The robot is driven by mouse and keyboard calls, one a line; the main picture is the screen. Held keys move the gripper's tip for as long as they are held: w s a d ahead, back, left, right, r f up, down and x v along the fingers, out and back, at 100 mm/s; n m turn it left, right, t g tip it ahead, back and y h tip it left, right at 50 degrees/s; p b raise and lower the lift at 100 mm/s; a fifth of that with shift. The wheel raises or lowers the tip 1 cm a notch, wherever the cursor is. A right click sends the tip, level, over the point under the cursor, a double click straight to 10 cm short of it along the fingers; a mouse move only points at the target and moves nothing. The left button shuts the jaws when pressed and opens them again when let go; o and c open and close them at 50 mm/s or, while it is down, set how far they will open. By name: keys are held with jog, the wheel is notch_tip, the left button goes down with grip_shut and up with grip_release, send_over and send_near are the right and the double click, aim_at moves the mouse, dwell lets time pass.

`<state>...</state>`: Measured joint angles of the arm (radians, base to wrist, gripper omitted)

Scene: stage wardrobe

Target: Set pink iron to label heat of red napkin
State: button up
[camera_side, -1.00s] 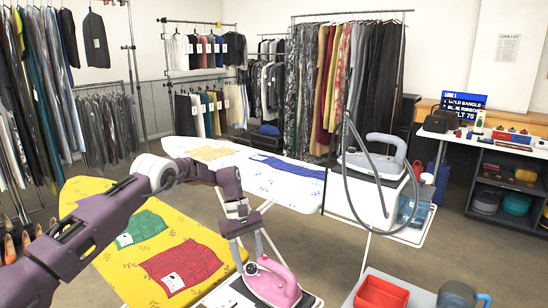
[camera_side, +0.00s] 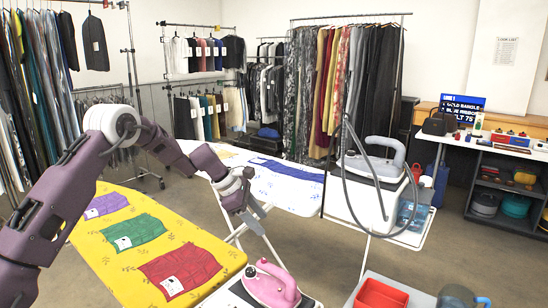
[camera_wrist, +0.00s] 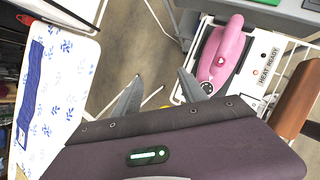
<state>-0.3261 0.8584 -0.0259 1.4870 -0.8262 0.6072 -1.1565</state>
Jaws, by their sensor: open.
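The pink iron (camera_side: 272,284) rests on a white stand at the bottom centre in the side view. In the wrist view the pink iron (camera_wrist: 225,48) has a dark round dial (camera_wrist: 207,88), whose setting I cannot read. The red napkin (camera_side: 190,264) lies flat on the yellow board, with a white label (camera_side: 172,285) too small to read. My gripper (camera_wrist: 158,88) is open and empty, above and apart from the iron. In the wrist view its fingers point to the left of the iron.
The yellow board (camera_side: 97,258) also holds a green napkin (camera_side: 138,231) and a purple napkin (camera_side: 105,205). A white board (camera_side: 300,197) with a blue cloth stands behind. A grey iron (camera_side: 375,160) with a hose stands right. A stand panel reads "HEAT READY" (camera_wrist: 268,66).

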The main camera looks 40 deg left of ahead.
jog(key=w+a+r+n+t+y, duration=0.3)
jog(key=w+r+n+t, duration=0.3)
jog(key=w+r, duration=0.5)
notch_tip(320, 180, up, 4)
jog(key=shift+f+n+y, duration=0.15)
jog(key=shift+n+y, duration=0.35)
jog(key=shift+n, duration=0.4)
jog(key=shift+w+f, duration=0.1)
jog(key=m+g+h, duration=0.5)
jog(key=m+g, duration=0.6)
jog(key=m, duration=0.2)
send_near(250, 270)
jog(key=f, duration=0.1)
jog(key=x, duration=0.7)
jog(key=shift+d+r, duration=0.15)
jog(key=shift+d, duration=0.1)
